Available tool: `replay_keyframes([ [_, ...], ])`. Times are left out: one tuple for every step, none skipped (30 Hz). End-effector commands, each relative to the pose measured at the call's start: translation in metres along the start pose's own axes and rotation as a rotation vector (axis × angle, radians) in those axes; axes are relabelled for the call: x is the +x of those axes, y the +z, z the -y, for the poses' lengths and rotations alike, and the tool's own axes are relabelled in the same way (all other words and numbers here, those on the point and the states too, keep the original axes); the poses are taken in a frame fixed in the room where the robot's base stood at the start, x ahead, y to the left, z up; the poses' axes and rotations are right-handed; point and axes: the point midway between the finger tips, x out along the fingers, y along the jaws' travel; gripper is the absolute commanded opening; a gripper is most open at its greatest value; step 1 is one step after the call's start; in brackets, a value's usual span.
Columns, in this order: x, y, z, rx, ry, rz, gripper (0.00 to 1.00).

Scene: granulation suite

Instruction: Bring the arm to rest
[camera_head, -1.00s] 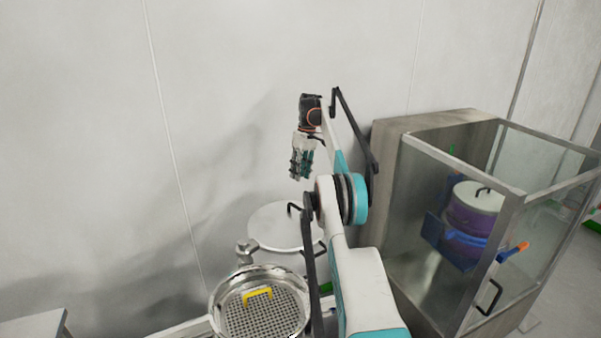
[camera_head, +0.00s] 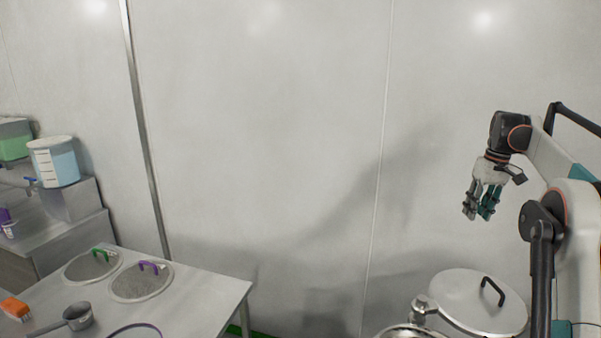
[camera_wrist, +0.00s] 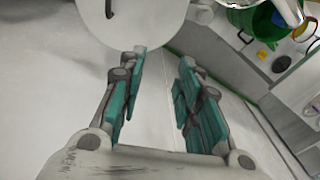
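My gripper (camera_head: 482,200) is at the right of the head view, raised in front of the wall and pointing down. Part of my arm is cut off by the right edge of the head view.
A round lid (camera_head: 478,302) with a black handle is at lower right. A steel table (camera_head: 210,293) at lower left carries two mesh discs (camera_head: 140,281), a scoop (camera_head: 78,316) and an orange brush (camera_head: 15,308).

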Motion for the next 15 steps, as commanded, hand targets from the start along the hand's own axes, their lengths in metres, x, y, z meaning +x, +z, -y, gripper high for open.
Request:
replay_keyframes([
  [-0.011, 0.004, 0.020, -0.003, 0.010, -0.009, 0.31],
  [-0.016, 0.006, 0.029, -0.002, 0.016, -0.015, 0.31],
  [-0.023, 0.009, 0.043, -0.002, 0.023, -0.023, 0.31],
  [-0.027, 0.012, 0.052, -0.001, 0.029, -0.030, 0.31],
  [-0.032, 0.016, 0.062, -0.001, 0.034, -0.035, 0.31],
  [-0.037, 0.021, 0.075, 0.000, 0.041, -0.043, 0.31],
  [-0.042, 0.025, 0.084, 0.001, 0.047, -0.051, 0.31],
  [-0.045, 0.029, 0.093, 0.000, 0.053, -0.057, 0.31],
  [-0.050, 0.035, 0.106, 0.001, 0.059, -0.065, 0.31],
  [-0.053, 0.040, 0.115, 0.001, 0.064, -0.073, 0.31],
  [-0.056, 0.046, 0.124, 0.002, 0.068, -0.080, 0.31],
  [-0.060, 0.053, 0.136, 0.002, 0.073, -0.089, 0.31],
  [-0.062, 0.059, 0.145, 0.002, 0.078, -0.097, 0.31],
  [-0.064, 0.065, 0.154, 0.003, 0.082, -0.105, 0.31],
  [-0.067, 0.074, 0.165, 0.003, 0.087, -0.114, 0.31],
])
